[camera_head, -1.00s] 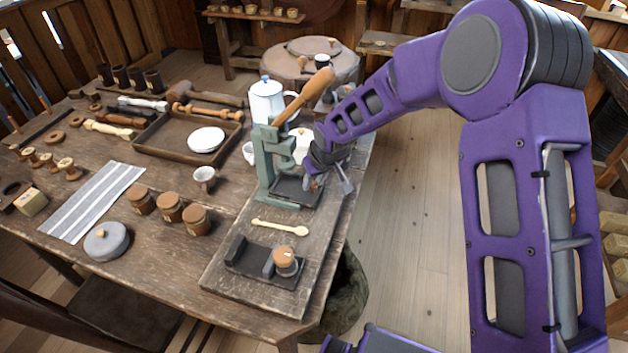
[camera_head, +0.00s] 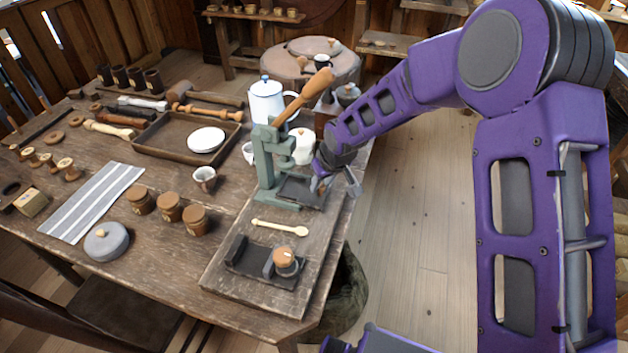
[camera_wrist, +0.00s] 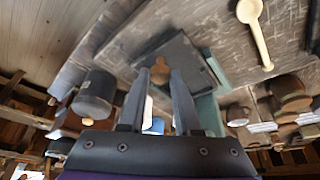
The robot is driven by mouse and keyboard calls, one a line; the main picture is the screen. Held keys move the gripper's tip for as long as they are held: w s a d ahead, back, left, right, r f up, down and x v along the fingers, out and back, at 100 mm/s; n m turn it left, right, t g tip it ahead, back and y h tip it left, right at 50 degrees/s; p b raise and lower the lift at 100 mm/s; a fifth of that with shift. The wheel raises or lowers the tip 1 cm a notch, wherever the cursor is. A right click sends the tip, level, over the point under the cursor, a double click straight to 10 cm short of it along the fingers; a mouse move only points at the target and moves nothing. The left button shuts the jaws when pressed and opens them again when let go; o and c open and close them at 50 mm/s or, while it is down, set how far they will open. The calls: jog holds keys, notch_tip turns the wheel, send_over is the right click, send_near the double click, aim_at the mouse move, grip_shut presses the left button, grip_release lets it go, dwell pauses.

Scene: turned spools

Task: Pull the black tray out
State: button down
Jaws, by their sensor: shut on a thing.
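The black tray (camera_head: 300,188) sits low in the green press (camera_head: 268,165), which has a raised wooden lever (camera_head: 308,95). My gripper (camera_head: 321,185) is at the tray's right edge, on the side facing the floor. In the wrist view the tray (camera_wrist: 185,55) lies just beyond my fingertips (camera_wrist: 160,76). A small brown knob (camera_wrist: 160,66) on the tray's near edge is between them, and my gripper is shut on it. Part of the green press (camera_wrist: 210,112) shows beside the tray. My wrist hides a little of the tray's right side in the head view.
The press stands on a wooden board (camera_head: 235,262) with a pale spoon (camera_head: 280,228) and a black holder (camera_head: 247,257) bearing a lidded jar (camera_head: 285,260). A white pot (camera_head: 303,146) and a tall white jug (camera_head: 266,102) stand behind. Open floor lies right of the table.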

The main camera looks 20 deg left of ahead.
jog(key=d, duration=0.5)
jog(key=shift+w+d, duration=0.25)
jog(key=shift+w, duration=0.05)
jog(key=c, duration=0.6)
grip_release()
jog(key=shift+c, duration=0.2)
jog(key=p+v, duration=0.3)
jog(key=v, duration=1.4)
jog(key=shift+r, duration=0.2)
jog(key=shift+s+f, duration=0.1)
